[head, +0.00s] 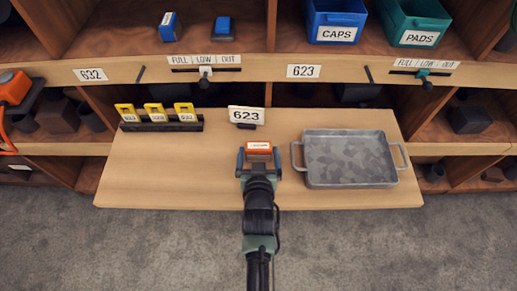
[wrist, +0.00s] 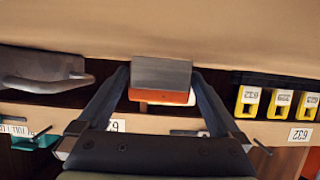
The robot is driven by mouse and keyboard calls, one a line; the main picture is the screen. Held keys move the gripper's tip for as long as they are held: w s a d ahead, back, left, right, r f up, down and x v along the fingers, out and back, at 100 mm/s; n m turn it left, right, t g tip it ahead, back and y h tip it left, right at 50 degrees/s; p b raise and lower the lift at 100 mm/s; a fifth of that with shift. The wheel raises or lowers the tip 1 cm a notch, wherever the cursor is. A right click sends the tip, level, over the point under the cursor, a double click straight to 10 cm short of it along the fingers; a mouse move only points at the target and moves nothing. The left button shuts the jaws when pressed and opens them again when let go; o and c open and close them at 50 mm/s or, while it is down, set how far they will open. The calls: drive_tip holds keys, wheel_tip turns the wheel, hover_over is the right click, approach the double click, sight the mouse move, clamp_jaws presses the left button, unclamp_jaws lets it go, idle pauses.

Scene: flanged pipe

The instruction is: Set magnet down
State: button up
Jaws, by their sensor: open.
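The magnet (head: 258,146) is a small orange block with a white label and a grey face. It is on the wooden board (head: 215,180), left of the grey tray and just in front of the 623 sign. My gripper (head: 259,156) is open, with one finger on each side of the magnet. In the wrist view the magnet (wrist: 161,72) sits between the two spread fingertips (wrist: 160,80), with a narrow gap seen at each side. It appears to rest on the board, but its underside contact is hard to see.
A grey metal tray (head: 310,182) with handles lies right of my gripper. A 623 sign (head: 246,116) stands behind. A black rack with yellow tags (head: 155,115) is at back left. Shelves with bins (head: 336,20) rise behind. The board's front left is clear.

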drive_tip(key=shift+c, duration=0.3)
drive_tip(key=c, duration=1.4)
drive_tip(key=shift+r, duration=0.15)
clamp_jaws()
